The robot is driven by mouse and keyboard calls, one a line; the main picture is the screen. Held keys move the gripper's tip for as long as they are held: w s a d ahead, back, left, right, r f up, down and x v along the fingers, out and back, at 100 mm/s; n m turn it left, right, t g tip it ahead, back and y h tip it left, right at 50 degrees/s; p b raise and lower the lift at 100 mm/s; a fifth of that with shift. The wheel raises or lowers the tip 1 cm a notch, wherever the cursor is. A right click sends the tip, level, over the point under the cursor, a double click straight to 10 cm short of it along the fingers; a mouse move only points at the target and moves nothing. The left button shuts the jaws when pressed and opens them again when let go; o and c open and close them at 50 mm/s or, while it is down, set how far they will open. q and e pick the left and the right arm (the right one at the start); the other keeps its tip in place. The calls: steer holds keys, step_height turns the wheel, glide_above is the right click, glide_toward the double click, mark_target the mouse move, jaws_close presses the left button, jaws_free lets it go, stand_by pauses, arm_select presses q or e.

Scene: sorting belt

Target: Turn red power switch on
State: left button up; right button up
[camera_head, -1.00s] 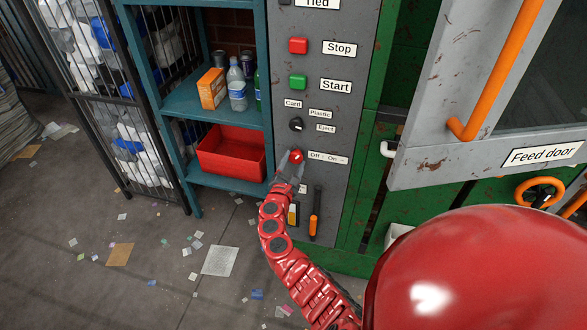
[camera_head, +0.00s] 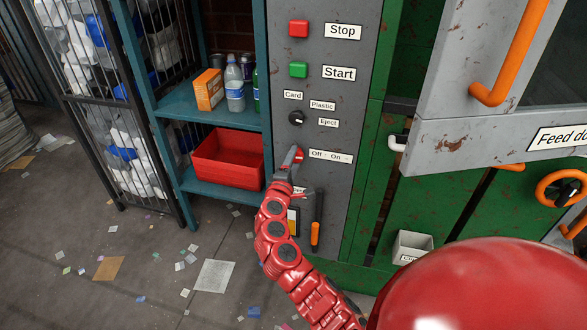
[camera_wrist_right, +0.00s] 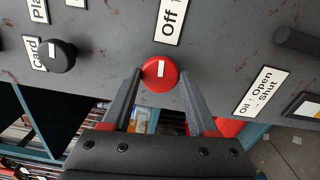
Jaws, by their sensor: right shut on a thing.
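The red power switch (camera_head: 298,155) is a round knob on the grey panel, left of its "Off : On" label (camera_head: 330,157). In the right wrist view the knob (camera_wrist_right: 160,73) shows a short white mark running roughly up and down the picture. My right gripper (camera_head: 295,160) is at the knob, with one finger on either side of it, shut on it. The fingers also show in the right wrist view (camera_wrist_right: 160,88). In the head view the fingers partly cover the knob. My left gripper is out of view.
Above the switch are a black selector knob (camera_head: 297,117), a green Start button (camera_head: 298,69) and a red Stop button (camera_head: 299,28). Below is an orange-ended lever (camera_head: 315,232). A teal shelf with a red bin (camera_head: 228,158) stands left, and the feed door (camera_head: 450,150) is at right.

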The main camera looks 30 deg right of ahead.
steer(key=shift+f+m+b, duration=0.1)
steer(key=shift+m+b, duration=0.45)
steer(key=shift+m, duration=0.15)
steer(key=o, duration=1.4)
steer(key=shift+s, duration=0.1)
steer(key=v, duration=1.7)
steer(key=shift+a, duration=0.2)
